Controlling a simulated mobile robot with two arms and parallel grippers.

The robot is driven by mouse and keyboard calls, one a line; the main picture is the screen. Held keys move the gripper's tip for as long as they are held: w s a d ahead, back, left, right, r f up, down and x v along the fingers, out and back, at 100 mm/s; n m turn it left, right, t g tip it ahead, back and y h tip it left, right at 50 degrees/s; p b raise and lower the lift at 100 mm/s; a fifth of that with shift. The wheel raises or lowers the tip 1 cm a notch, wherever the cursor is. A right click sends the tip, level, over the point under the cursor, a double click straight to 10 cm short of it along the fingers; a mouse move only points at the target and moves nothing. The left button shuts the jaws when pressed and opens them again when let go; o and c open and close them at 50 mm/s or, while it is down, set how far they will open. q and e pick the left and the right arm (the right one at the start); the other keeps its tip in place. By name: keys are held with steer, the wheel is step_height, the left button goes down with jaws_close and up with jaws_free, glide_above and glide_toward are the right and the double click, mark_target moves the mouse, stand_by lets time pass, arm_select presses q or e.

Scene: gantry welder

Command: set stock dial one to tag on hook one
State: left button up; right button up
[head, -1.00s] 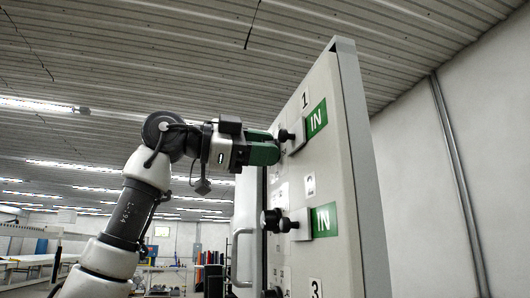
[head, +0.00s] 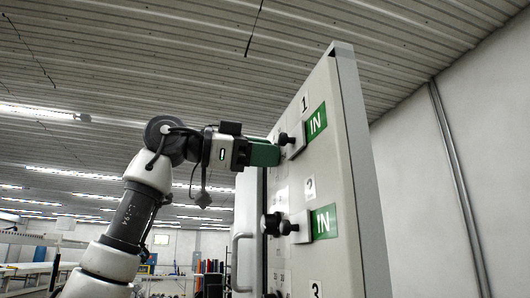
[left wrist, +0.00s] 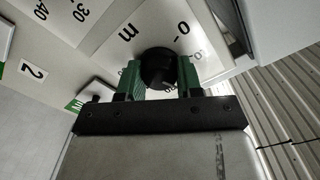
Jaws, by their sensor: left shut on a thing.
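Stock dial one is a black round knob (left wrist: 158,66) on a white scale plate (left wrist: 112,50) with printed numbers, seen in the left wrist view. My left gripper (left wrist: 160,78) has its green fingers on either side of the knob and is shut on it. In the head view this gripper (head: 278,153) is against the upper part of the grey panel (head: 335,200) and hides the dial. The dial's pointer and exact setting cannot be read. No tag on hook one can be made out. My right gripper is out of view.
Below are dial two (head: 271,224), another knob (head: 288,227) and a second IN sign (head: 324,221). A bar handle (head: 236,262) is at the panel's left edge.

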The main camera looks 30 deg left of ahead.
arm_select(q)
steer(key=o, duration=0.6)
steer(key=shift+f, duration=0.15)
steer(key=shift+c, duration=0.2)
steer(key=o, duration=0.4)
steer(key=shift+a, duration=0.15)
steer(key=shift+c, duration=0.2)
steer(key=shift+s, duration=0.1)
steer(key=b+v, duration=0.2)
steer(key=v, duration=0.8)
steer(key=shift+s+a, duration=0.25)
steer(key=shift+s, duration=0.05)
